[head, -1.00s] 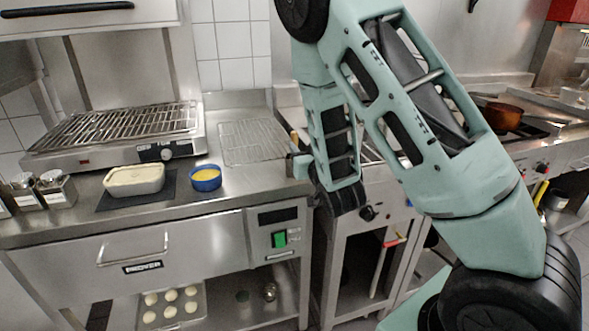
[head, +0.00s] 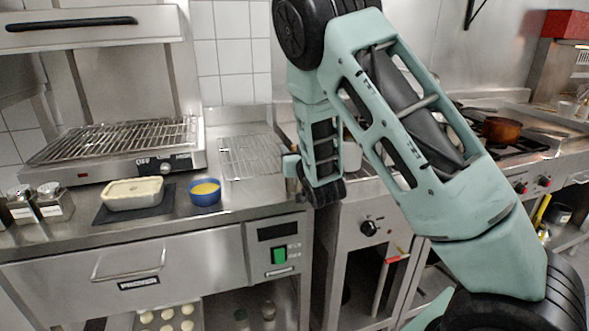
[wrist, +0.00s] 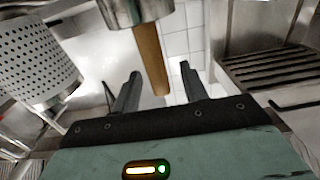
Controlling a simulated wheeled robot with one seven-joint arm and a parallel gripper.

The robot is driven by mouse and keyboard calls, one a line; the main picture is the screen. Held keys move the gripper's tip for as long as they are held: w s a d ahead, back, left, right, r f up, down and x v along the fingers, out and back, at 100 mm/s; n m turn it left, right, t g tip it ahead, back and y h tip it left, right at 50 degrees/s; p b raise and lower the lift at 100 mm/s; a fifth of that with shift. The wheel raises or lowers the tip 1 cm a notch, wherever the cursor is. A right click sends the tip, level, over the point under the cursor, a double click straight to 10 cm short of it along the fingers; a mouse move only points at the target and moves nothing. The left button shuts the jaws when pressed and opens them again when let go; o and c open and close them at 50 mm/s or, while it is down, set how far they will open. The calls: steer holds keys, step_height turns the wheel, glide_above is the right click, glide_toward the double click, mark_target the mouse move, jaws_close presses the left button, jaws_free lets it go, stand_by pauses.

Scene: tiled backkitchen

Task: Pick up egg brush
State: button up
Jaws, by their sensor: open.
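A light brown wooden handle (wrist: 150,62), which looks like that of the egg brush, shows at the upper middle of the wrist view. Its far end meets a round metal piece (wrist: 124,12) at the top edge; I cannot tell if this is a cup or part of the brush. No bristles show. My gripper (wrist: 160,72) is open, with one dark finger on each side of the handle's free end in the picture. The fingers appear apart from it. In the head view, my arm hides the brush and the fingers.
A perforated metal cylinder (wrist: 35,55) stands left in the wrist view. In the head view, a wire rack (head: 250,157), a blue bowl (head: 205,197) and a pale tray (head: 132,198) are on the steel counter left of my gripper, with a grill (head: 115,142) behind. A copper pan (head: 501,130) sits right.

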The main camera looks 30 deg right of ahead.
jaws_close()
steer(key=shift+w+r, duration=0.1)
